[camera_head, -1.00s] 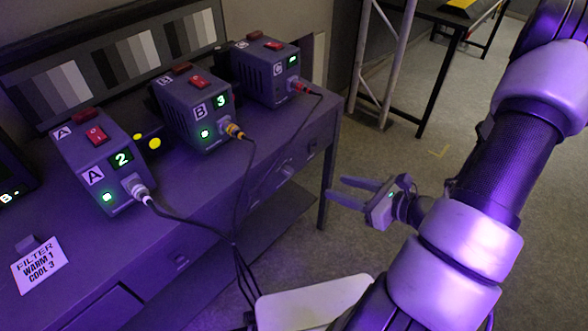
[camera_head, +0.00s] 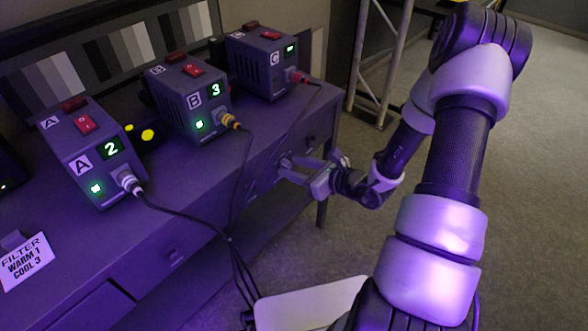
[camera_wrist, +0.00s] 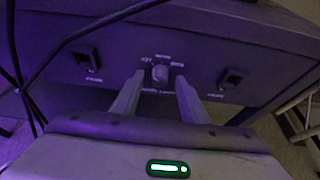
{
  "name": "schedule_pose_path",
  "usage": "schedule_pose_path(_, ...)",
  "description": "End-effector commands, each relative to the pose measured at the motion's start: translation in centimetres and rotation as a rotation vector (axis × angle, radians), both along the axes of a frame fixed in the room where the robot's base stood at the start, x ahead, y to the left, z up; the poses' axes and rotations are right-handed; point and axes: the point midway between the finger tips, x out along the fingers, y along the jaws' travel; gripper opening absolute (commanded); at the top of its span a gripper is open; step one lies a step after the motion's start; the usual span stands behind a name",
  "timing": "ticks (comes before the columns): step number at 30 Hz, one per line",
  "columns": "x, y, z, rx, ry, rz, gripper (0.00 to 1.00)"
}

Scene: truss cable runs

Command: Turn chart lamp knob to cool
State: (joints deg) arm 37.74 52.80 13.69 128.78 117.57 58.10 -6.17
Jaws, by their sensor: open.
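In the wrist view a small round knob (camera_wrist: 160,73) sits on the front panel of the desk, with small markings around it that are too blurred to read for certain. My gripper (camera_wrist: 159,79) is open, with one finger to the left and one to the right of the knob; contact cannot be told. In the head view my gripper (camera_head: 284,168) points at the desk front below boxes B and C, and its fingers largely hide the knob. A card (camera_head: 26,262) on the desk reads FILTER, WARM 1, COOL 3.
Boxes A (camera_head: 92,158), B (camera_head: 190,98) and C (camera_head: 262,62) stand on the desk (camera_head: 165,215). Their cables hang over its front edge, left of my gripper. Dark pulls (camera_wrist: 86,58) and (camera_wrist: 233,78) flank the knob. A metal truss (camera_head: 383,70) stands at right.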

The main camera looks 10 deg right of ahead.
Motion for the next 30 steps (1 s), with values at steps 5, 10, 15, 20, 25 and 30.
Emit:
schedule_pose_path(5, 0.29, 0.22, -0.12, 0.0, 0.0, 0.0, 0.4)
schedule_pose_path(10, 0.27, 0.2, -0.11, 0.0, 0.0, 0.0, 0.37)
schedule_pose_path(15, 0.25, 0.18, -0.12, 0.0, 0.0, 0.0, 0.08)
schedule_pose_path(20, 0.24, 0.16, -0.1, 0.001, 0.001, 0.001, 0.0)
schedule_pose_path(25, 0.25, 0.12, 0.0, 0.02, 0.016, 0.0, 0.0)
schedule_pose_path(30, 0.3, -0.02, 0.12, 0.081, 0.06, -0.002, 0.0)
